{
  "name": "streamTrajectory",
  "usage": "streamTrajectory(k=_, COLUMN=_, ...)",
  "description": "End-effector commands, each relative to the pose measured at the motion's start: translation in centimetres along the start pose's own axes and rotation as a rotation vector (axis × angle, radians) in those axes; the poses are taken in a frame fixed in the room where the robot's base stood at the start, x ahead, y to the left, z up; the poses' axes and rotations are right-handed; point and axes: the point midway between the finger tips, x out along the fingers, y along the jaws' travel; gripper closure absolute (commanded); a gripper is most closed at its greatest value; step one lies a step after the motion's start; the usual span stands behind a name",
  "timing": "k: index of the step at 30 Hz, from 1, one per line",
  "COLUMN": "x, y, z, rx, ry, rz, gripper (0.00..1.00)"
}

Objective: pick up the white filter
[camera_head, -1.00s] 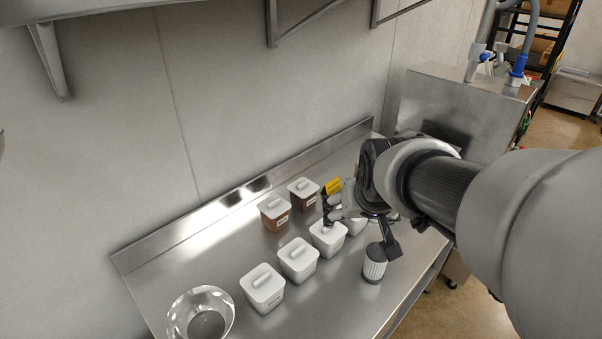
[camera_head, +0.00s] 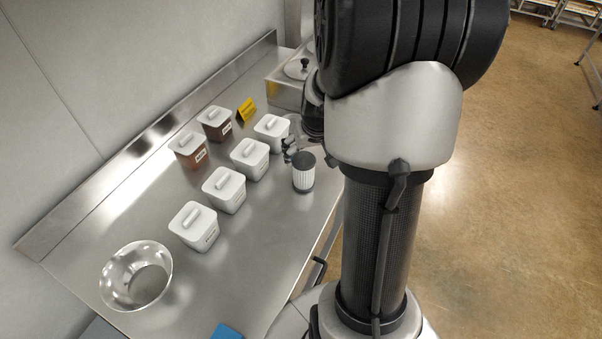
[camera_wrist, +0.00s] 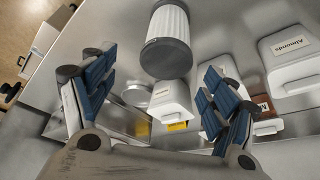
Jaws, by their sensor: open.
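The white filter (camera_head: 303,174) is a short cylinder with white pleated sides and dark end caps. It stands upright on the steel table near its right edge in the head view. In the wrist view the white filter (camera_wrist: 172,28) shows at the top centre, with one dark cap towards me. My gripper (camera_head: 290,148) is just behind the filter in the head view, partly hidden by my arm. In the wrist view my gripper (camera_wrist: 158,68) has its blue-padded fingers spread wide. The filter lies beyond the gap between them, and nothing is held.
Several white lidded containers (camera_head: 224,190) stand in a row left of the filter, the far one (camera_head: 271,131) close to my gripper. Two brown-filled containers (camera_head: 188,151) (camera_head: 215,122) and a yellow sign (camera_head: 246,110) are behind.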

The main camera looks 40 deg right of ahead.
Motion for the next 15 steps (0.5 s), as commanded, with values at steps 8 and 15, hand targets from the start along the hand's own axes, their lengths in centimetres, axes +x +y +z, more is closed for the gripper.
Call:
streamTrajectory(k=8, x=4.2, y=-0.1, z=0.1, rx=-0.001, ry=-0.001, rz=-0.001, gripper=0.21)
streamTrajectory(k=15, x=5.6, y=-0.3, z=0.1, rx=-0.002, ry=0.000, rz=-0.001, gripper=0.21)
